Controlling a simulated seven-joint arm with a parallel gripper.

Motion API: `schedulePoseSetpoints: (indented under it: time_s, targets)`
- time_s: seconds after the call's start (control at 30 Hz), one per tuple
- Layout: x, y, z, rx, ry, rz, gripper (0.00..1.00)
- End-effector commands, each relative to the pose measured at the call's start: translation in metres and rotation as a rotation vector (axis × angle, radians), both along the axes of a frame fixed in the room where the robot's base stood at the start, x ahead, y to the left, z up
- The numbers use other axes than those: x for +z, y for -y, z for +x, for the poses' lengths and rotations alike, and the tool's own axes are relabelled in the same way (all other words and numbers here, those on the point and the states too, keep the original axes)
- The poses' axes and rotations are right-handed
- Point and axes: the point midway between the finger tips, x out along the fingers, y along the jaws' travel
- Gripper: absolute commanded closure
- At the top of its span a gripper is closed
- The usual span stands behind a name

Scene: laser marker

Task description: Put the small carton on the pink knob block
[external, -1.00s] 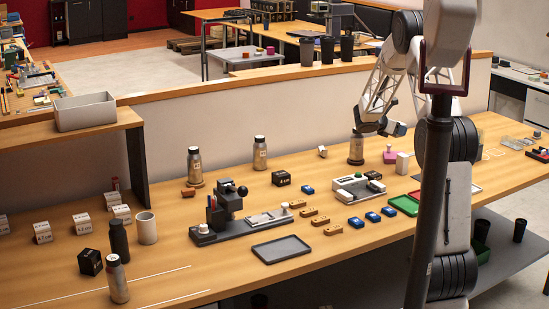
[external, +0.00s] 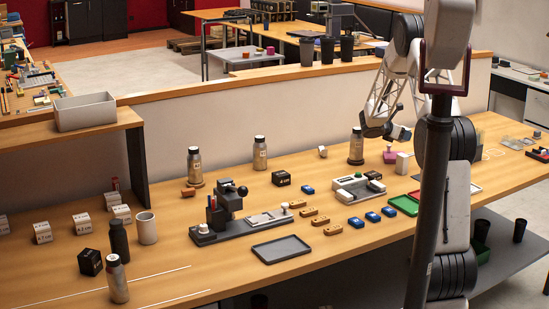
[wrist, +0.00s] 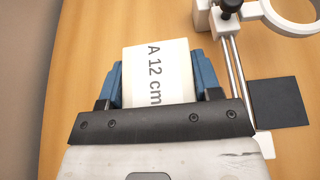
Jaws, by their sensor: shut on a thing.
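The small carton (wrist: 157,72), white and marked "A 12 cm", sits between the two blue fingers of my gripper (wrist: 160,84) in the wrist view. The fingers are shut on its sides. In the external view my gripper (external: 402,133) is above the right part of the bench, and the held carton cannot be made out clearly there. The pink knob block (external: 390,156) stands on the bench below and slightly left of my gripper. It does not show in the wrist view.
A white block (external: 402,163) stands just right of the pink block. A metal bottle (external: 356,147) stands left of it. Green and red trays (external: 404,206) lie in front. The wrist view shows a ring stand (wrist: 232,45) and a dark plate (wrist: 280,102) right of the carton.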

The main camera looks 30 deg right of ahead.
Motion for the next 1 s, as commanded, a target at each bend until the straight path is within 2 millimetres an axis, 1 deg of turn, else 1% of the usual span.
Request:
schedulePoseSetpoints:
  time_s: [0.03, 0.1, 0.2, 0.33, 0.67, 0.77, 1.0]
  targets:
    - [-0.009, 0.0, 0.0, 0.001, -0.004, 0.001, 0.71]
    - [-0.018, 0.0, 0.0, 0.001, -0.003, 0.0, 0.71]
    - [-0.028, 0.0, 0.0, 0.001, -0.002, 0.0, 0.71]
    - [-0.034, 0.0, 0.0, 0.0, 0.0, 0.0, 0.71]
    - [-0.035, 0.0, 0.0, 0.0, 0.0, 0.0, 0.71]
    - [-0.041, 0.0, 0.0, 0.001, -0.002, 0.0, 0.71]
    - [-0.065, 0.0, 0.0, 0.001, -0.002, 0.0, 0.71]
